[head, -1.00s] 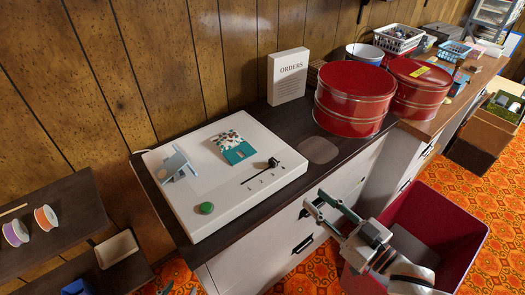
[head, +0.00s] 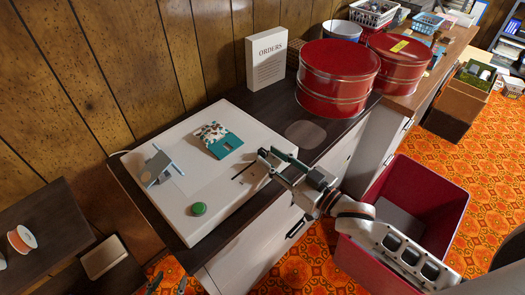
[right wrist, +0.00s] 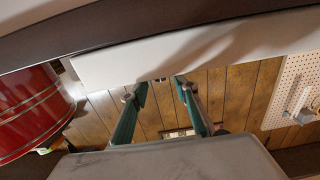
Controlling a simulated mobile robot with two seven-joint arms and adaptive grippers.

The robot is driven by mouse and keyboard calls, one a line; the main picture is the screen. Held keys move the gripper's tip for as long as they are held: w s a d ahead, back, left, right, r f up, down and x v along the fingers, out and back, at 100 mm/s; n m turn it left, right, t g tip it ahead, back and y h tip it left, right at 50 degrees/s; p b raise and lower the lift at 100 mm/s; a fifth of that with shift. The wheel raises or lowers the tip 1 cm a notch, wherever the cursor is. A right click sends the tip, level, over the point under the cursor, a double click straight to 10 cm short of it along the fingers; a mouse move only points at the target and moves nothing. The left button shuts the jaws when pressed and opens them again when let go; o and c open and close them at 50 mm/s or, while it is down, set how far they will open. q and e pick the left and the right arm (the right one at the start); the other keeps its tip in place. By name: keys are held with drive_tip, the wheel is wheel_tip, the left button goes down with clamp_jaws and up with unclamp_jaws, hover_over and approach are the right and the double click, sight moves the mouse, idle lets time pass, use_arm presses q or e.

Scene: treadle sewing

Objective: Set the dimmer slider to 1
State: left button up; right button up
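The dimmer slider's slot (head: 241,173) and part of its printed scale show on the white panel (head: 185,221). Its dark knob is hidden behind my right gripper in the head view, so its setting cannot be read. My right gripper (head: 268,163) is over the slider's right end. In the right wrist view my right gripper (right wrist: 160,88) has its two teal fingers apart. A small dark bit, perhaps the knob, shows between the tips at the panel's edge. My left gripper (head: 168,285) shows only its dark tips, apart, at the bottom edge of the head view.
A green button (head: 198,209), a grey bracket (head: 158,168) and a teal-patterned packet (head: 219,140) are on the panel. A magenta bin (head: 445,190) is below my right arm.

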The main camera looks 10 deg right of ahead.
sight(232, 179)
drive_tip(key=shift+x, duration=1.85)
clamp_jaws()
drive_tip(key=shift+s+a, duration=0.15)
drive_tip(key=shift+a, duration=0.1)
drive_tip(key=s+a+p, duration=0.1)
drive_tip(key=a, duration=0.1)
drive_tip(key=s+a+p, duration=0.2)
drive_tip(key=a, duration=0.1)
drive_tip(key=s+a+p, duration=0.1)
drive_tip(key=s+a, duration=0.1)
drive_tip(key=a, duration=0.1)
drive_tip(key=shift+s+a, duration=0.1)
drive_tip(key=shift+s, duration=0.15)
drive_tip(key=shift+s+a, duration=0.15)
drive_tip(key=shift+a, duration=0.05)
unclamp_jaws()
